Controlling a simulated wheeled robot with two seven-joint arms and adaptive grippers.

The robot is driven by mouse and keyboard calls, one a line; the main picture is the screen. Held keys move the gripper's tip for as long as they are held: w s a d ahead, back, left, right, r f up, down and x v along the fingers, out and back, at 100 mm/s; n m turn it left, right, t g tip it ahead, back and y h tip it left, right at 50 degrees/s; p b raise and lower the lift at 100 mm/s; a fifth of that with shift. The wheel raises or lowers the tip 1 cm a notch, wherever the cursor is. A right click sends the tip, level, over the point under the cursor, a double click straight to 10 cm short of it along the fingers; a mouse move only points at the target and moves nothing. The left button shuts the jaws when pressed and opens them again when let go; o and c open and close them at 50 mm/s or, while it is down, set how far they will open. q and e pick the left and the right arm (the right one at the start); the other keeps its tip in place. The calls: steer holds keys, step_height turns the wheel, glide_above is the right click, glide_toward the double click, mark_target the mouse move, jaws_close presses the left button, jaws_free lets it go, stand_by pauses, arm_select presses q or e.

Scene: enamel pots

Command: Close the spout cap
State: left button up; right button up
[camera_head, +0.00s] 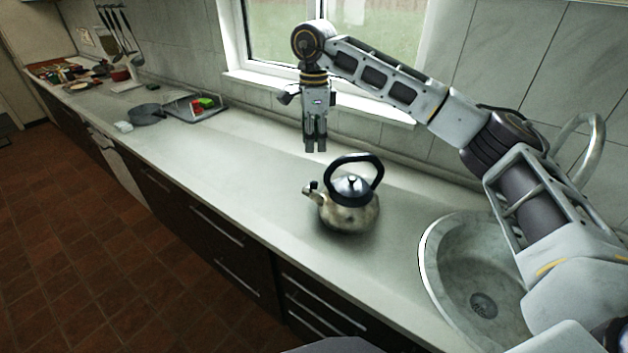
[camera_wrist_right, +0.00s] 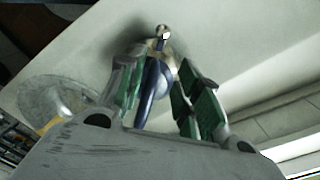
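My right gripper (camera_head: 316,150) points down above and behind the spout, apart from the kettle. Its green-padded fingers (camera_wrist_right: 158,63) are spread with nothing held. My left gripper is not in view.
A round sink (camera_head: 432,262) lies right of the kettle, with a curved faucet (camera_head: 596,135) behind it. A grey pan (camera_head: 146,115) and a tray (camera_head: 222,107) with red and green items are farther left. The counter between is clear. A window and tiled wall stand behind.

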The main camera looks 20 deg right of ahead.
mark_target(314, 182)
step_height(314, 182, down, 12)
steer(key=shift+r+p, duration=0.1)
steer(key=shift+p, duration=0.35)
steer(key=shift+f, duration=0.9)
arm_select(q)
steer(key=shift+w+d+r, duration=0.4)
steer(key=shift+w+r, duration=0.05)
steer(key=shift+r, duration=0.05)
arm_select(e)
steer(key=shift+f, duration=0.1)
